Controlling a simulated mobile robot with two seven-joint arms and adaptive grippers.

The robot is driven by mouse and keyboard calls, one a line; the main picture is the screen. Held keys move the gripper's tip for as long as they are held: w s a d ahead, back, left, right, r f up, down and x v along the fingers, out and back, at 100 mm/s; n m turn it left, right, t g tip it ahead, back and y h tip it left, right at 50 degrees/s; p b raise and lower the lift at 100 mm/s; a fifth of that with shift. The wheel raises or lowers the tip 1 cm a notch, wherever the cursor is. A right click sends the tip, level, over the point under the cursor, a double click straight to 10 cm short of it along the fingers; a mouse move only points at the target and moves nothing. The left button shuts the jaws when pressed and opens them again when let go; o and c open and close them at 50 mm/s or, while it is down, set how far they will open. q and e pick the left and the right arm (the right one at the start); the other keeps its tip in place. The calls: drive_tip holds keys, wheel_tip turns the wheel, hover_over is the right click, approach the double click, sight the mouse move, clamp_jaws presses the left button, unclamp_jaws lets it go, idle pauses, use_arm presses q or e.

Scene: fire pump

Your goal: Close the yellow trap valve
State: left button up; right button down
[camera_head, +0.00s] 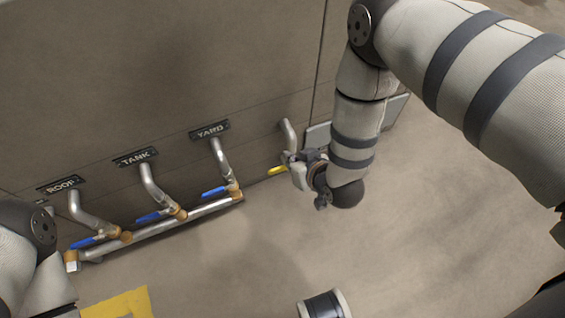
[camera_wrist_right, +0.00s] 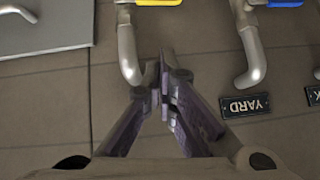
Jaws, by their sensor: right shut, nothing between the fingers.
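The yellow valve handle (camera_head: 278,170) sits on the pipe at the right end of the row, low by the wall. It also shows at the top edge of the right wrist view (camera_wrist_right: 158,2), partly cut off. My right gripper (camera_head: 296,160) is beside this valve in the head view and hides part of it. In the right wrist view the fingers of my right gripper (camera_wrist_right: 164,68) are shut and empty, close beside the grey bent pipe (camera_wrist_right: 127,50). I cannot tell whether they touch it. My left gripper is out of view; only part of my left arm shows.
Blue-handled valves (camera_head: 214,191) sit on pipes under the YARD (camera_head: 209,129), TANK and ROOF signs. A horizontal pipe (camera_head: 165,227) joins them. A grey panel (camera_head: 318,135) is behind my right arm. A spool-like object (camera_head: 325,304) stands on the open floor.

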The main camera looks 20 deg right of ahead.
drive_tip(key=b, duration=0.3)
hover_over(283, 168)
wheel_tip(283, 168, down, 6)
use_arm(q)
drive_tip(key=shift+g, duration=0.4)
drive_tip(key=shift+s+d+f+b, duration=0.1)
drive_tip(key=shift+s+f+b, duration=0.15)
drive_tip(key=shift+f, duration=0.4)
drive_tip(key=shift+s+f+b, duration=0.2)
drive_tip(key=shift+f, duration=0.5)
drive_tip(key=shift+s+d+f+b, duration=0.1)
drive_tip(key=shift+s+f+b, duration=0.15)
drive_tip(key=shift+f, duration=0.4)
use_arm(e)
drive_tip(key=shift+s+a+f, duration=0.1)
drive_tip(key=shift+a+f, duration=0.1)
drive_tip(key=shift+f, duration=0.65)
drive_tip(key=shift+a+f, duration=0.2)
drive_tip(key=shift+f, duration=0.65)
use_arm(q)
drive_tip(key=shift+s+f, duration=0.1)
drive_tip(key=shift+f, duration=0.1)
use_arm(e)
drive_tip(key=shift+s+a+f, duration=0.15)
drive_tip(key=shift+a+f, duration=0.2)
drive_tip(key=shift+f, duration=0.45)
